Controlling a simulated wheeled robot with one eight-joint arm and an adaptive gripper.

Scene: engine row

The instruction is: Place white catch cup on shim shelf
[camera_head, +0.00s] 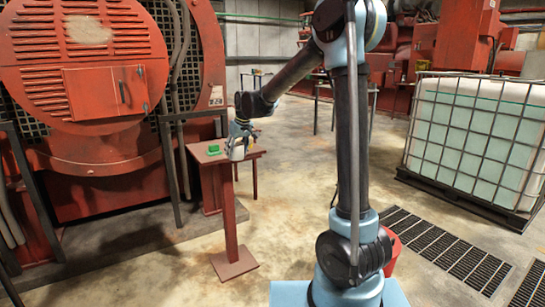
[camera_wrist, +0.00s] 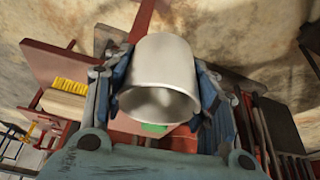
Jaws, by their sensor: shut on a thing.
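The white catch cup (camera_wrist: 163,62) is between the two fingers of my gripper (camera_wrist: 165,85) in the wrist view, with its open mouth facing the lower part of the picture. In the head view my gripper (camera_head: 241,131) holds the cup (camera_head: 237,153) at the right side of a small red-brown pedestal top (camera_head: 205,149). I cannot tell whether the cup touches that top. No label marks the shim shelf; the pedestal top may be it. A green item (camera_head: 214,149) lies on the top and shows partly below the cup in the wrist view (camera_wrist: 153,127).
A second red-brown surface stands just behind the pedestal. A yellow-bristled brush (camera_wrist: 70,86) shows left of the gripper in the wrist view. A large red engine (camera_head: 95,80) stands at left. A caged white tank (camera_head: 470,135) stands at right. Floor right of the pedestal is open.

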